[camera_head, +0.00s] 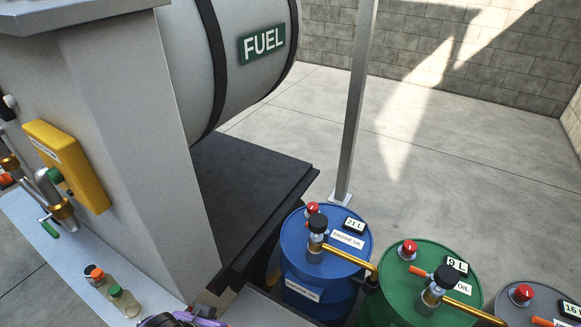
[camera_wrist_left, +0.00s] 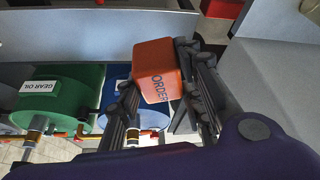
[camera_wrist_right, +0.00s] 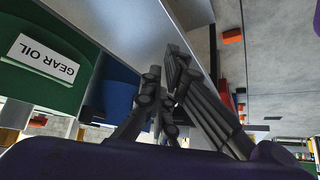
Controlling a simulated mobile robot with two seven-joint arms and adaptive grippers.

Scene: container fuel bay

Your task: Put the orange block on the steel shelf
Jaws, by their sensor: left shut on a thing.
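The orange block (camera_wrist_left: 157,68), marked ORDER, is held tilted between the fingers of my left gripper (camera_wrist_left: 158,72) in the left wrist view. A pale grey surface (camera_wrist_left: 90,35) lies beyond it; I cannot tell whether they touch. My right gripper (camera_wrist_right: 163,62) shows in the right wrist view with its fingertips close together and no object seen between them; whether it is fully shut is unclear. In the head view a pale grey ledge (camera_head: 60,262) runs along the lower left; I cannot tell whether it is the steel shelf. The block does not show there.
Two small jars, orange-capped (camera_head: 100,280) and green-capped (camera_head: 122,300), stand on the ledge. A blue drum (camera_head: 300,262), a green drum (camera_head: 385,300) and a grey drum (camera_head: 510,310) carry brass pumps. A grey post (camera_head: 353,120) stands behind. The floor beyond is clear.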

